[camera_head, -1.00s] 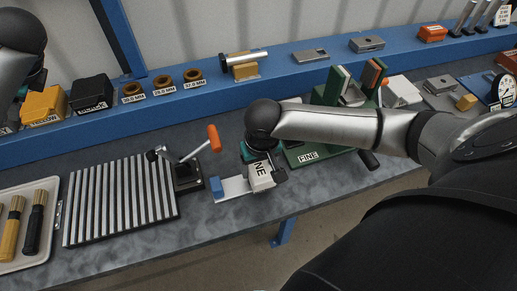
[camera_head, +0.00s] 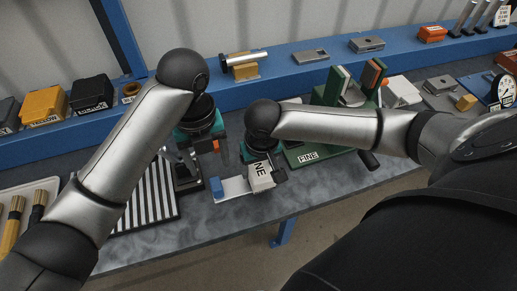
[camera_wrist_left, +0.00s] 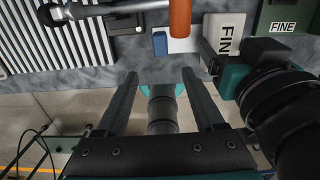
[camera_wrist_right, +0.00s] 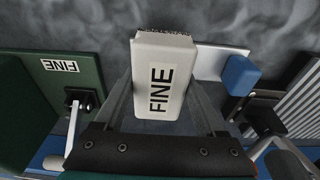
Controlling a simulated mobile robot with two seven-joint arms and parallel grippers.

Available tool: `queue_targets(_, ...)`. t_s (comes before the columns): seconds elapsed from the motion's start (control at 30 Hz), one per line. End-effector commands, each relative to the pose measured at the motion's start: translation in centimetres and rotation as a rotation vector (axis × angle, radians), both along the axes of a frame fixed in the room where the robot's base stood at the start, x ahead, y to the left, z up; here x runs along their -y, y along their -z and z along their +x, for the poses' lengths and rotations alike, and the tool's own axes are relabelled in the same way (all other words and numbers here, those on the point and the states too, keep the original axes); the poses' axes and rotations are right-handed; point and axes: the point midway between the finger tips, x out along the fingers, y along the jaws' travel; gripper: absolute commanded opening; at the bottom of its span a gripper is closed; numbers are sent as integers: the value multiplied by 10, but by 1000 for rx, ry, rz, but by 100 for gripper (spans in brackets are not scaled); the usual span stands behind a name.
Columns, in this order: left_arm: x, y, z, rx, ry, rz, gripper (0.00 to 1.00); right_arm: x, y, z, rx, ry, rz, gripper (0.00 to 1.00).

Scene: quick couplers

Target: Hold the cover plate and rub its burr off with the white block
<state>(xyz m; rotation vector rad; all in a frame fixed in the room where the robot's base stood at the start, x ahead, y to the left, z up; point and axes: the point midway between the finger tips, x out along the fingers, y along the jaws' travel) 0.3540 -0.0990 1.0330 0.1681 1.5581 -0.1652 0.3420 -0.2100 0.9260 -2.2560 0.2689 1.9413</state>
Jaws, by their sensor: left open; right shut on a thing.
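The white block (camera_head: 261,176), marked FINE, is between the fingers of my right gripper (camera_wrist_right: 160,100), which is shut on it. It also shows in the left wrist view (camera_wrist_left: 223,34). A pale flat plate (camera_head: 236,187), which looks like the cover plate, lies at the bench's front with a blue block (camera_head: 216,187) at its left end. The white block overlaps the plate's right end; I cannot tell whether they touch. No burr can be made out. My left gripper (camera_wrist_left: 158,76) is open and empty, over the bench's front edge near the orange-handled clamp.
The clamp's orange handle (camera_wrist_left: 180,18) rises near my left gripper. A ribbed plate (camera_head: 150,205) lies left of the clamp. A green stand (camera_head: 303,155) marked FINE is to the right. The blue shelf (camera_head: 290,85) runs behind. Bare bench shows right of the white block.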

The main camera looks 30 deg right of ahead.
Motion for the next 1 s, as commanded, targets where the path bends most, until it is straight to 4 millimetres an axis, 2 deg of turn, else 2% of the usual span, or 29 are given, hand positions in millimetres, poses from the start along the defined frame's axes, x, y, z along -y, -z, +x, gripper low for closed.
queue_targets(0.17, 1, 11, -4, -11, 13, -1, 70, 0, 0, 0, 1, 0, 1, 28)
queue_targets(0.7, 1, 89, -4, -10, 9, 1, 70, 0, 0, 0, 1, 0, 1, 28)
queue_targets(1.0, 1, 117, -3, -8, 9, 0, 70, 0, 0, 0, 1, 0, 1, 28)
